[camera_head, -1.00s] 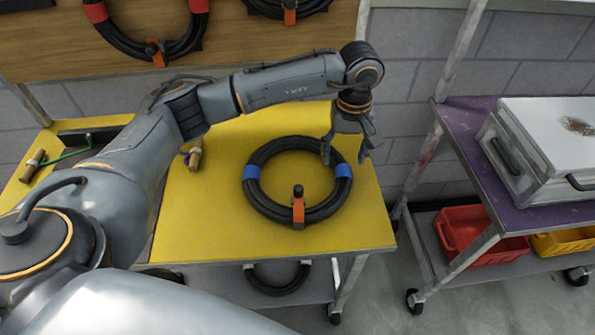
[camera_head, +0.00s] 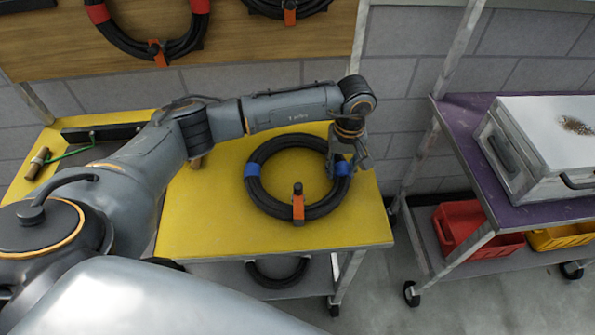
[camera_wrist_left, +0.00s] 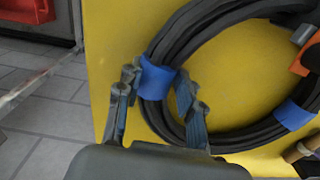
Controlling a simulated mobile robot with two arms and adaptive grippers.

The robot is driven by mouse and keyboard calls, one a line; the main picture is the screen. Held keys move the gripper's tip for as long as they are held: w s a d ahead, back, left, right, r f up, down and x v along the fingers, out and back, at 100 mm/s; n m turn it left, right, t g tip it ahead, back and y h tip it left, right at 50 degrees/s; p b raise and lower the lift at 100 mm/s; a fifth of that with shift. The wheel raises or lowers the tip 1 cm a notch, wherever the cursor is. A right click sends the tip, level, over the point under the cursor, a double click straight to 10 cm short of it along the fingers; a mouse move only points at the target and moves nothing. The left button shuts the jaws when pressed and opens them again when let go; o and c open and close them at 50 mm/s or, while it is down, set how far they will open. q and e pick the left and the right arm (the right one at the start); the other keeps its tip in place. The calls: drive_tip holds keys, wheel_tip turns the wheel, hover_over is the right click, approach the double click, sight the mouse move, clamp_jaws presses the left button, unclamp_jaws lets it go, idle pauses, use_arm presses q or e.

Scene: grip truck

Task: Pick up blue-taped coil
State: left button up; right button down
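The blue-taped coil (camera_head: 257,202) is a black hose ring lying flat on the yellow table top, with an orange clip (camera_head: 298,206) at its near side. It has blue tape (camera_head: 252,169) on its left and blue tape on its right. My left gripper (camera_head: 350,165) is down at the right-hand tape. In the left wrist view, my left gripper's fingers (camera_wrist_left: 158,92) stand on either side of the hose at the blue tape (camera_wrist_left: 155,80), open and very close to it. Whether they touch it is unclear. My right gripper is not in view.
The yellow table (camera_head: 225,225) has free room in front of the coil. Coils with red tape (camera_head: 155,45) hang on the board behind. Another coil (camera_head: 278,272) lies on the lower shelf. A purple cart (camera_head: 470,150) with a metal case (camera_head: 550,150) stands at the right.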

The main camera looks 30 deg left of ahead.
use_arm(q)
clamp_jaws()
drive_tip(key=shift+w+r, duration=0.1)
